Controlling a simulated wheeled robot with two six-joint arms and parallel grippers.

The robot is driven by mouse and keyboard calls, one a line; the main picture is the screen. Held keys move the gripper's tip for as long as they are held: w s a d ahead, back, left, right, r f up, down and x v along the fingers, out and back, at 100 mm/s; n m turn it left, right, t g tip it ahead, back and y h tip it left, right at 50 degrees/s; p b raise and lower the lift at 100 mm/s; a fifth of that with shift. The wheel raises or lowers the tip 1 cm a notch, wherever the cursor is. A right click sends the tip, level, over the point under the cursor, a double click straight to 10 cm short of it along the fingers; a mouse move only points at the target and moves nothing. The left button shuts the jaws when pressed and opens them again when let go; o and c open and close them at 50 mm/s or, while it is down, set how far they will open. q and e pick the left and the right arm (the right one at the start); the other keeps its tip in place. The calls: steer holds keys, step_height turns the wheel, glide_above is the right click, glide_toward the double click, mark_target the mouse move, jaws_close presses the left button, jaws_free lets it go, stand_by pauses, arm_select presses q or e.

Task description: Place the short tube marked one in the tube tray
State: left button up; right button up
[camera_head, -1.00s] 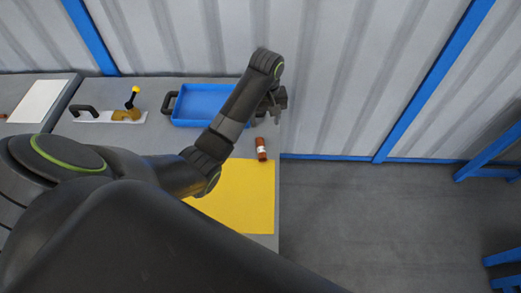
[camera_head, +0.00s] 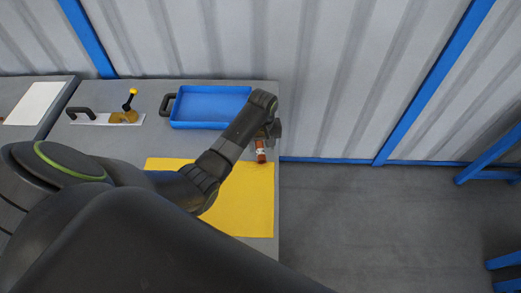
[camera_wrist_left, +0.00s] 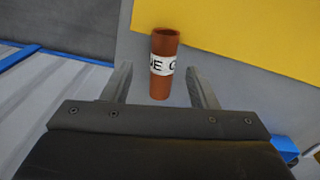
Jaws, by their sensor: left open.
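The short tube (camera_head: 261,151) is reddish brown with a white label and lies by the right edge of the table, at the yellow mat's far edge. In the left wrist view the tube (camera_wrist_left: 163,66) shows part of its lettering, and its near end reaches between the fingertips. My left gripper (camera_wrist_left: 158,80) is open around that end, with gaps on both sides. In the head view my left gripper (camera_head: 264,138) is just beyond the tube and partly hidden by my arm. The blue tray (camera_head: 210,124), likely the tube tray, has a dark handle and looks empty. My right gripper is not in view.
The yellow mat (camera_head: 245,205) covers the near part of the grey table. A board with a dark handle (camera_head: 82,112) and a yellow-tipped black lever (camera_head: 128,102) is at the left. A corrugated wall stands behind; open floor lies to the right.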

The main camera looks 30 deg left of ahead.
mark_target(261, 151)
arm_select(q)
steer(key=shift+a+f, duration=0.2)
steer(key=shift+f, duration=1.55)
jaws_close()
